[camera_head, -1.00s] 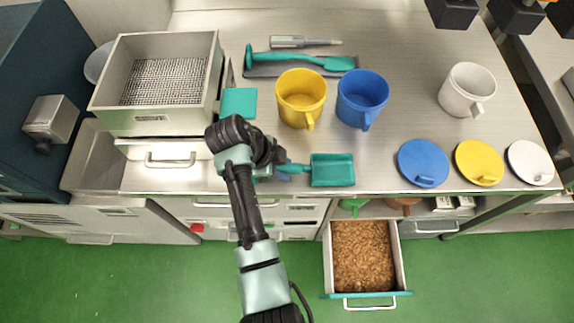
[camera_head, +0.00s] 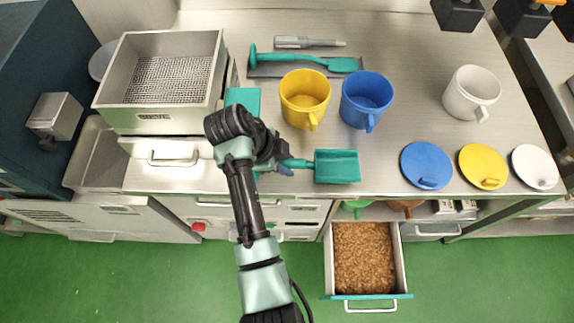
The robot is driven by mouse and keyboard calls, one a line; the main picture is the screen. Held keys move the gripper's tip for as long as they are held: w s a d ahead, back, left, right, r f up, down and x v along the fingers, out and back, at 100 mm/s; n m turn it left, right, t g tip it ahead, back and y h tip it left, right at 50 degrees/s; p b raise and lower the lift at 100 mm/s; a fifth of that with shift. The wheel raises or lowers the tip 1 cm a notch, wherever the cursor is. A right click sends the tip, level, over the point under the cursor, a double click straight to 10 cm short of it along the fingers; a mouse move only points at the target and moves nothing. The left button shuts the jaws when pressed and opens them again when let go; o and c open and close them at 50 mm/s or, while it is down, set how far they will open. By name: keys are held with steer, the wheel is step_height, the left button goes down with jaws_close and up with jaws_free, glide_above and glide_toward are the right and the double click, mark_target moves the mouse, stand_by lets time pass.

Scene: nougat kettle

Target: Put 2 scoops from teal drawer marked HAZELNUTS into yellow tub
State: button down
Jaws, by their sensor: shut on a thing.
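The yellow tub (camera_head: 304,88), a mug-like vessel with a handle, stands upright on the steel counter; its inside looks empty. The teal-fronted drawer (camera_head: 372,297) is pulled out below the counter edge, filled with brown granular contents (camera_head: 364,258); no label is readable. My gripper (camera_head: 284,167) is shut on the handle of a teal scoop (camera_head: 338,166). The scoop is held level over the front of the counter, in front of the yellow tub and up-left of the drawer. Its pan looks empty. My wrist hides part of the handle.
A blue tub (camera_head: 366,98) stands just right of the yellow one, and a white tub (camera_head: 470,92) farther right. Blue, yellow and white lids (camera_head: 427,164) lie at the front right. A sieve box (camera_head: 160,118) stands left. A teal spatula (camera_head: 334,64) lies behind the tubs.

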step_height(320, 180, up, 12)
steer(key=p, duration=0.4)
steer(key=shift+r, duration=0.25)
steer(key=shift+f, duration=0.1)
